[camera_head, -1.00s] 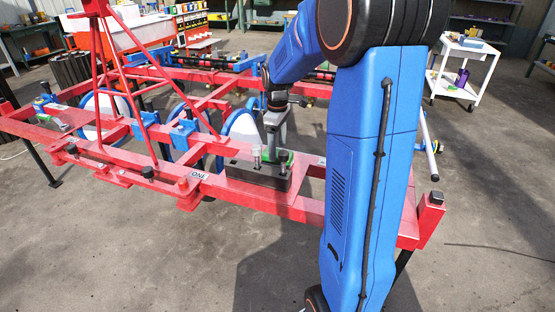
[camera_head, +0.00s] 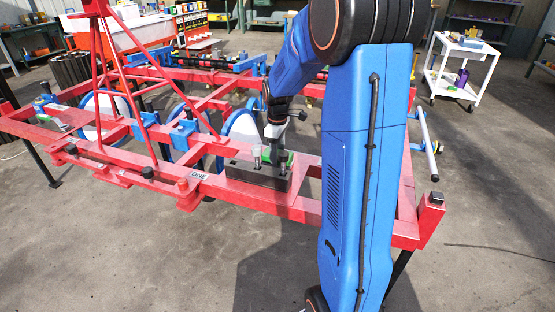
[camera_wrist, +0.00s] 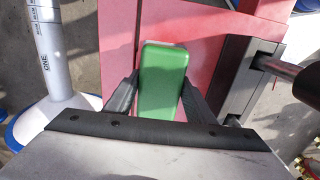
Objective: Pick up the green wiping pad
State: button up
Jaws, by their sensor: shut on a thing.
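The green wiping pad (camera_wrist: 163,82) is a rounded green block between my gripper's two dark fingers in the wrist view. My gripper (camera_wrist: 160,92) is shut on it, with a finger on each side. A red beam (camera_wrist: 200,25) lies beneath the pad; I cannot tell whether the pad touches it.
A white-faced blue wheel (camera_head: 240,126) stands just left. The red planter frame (camera_head: 225,190) spreads around. A white cart (camera_head: 463,65) stands at the back right.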

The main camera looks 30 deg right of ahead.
jog(key=shift+r, duration=0.1)
notch_tip(320, 180, up, 18)
dwell(0.5)
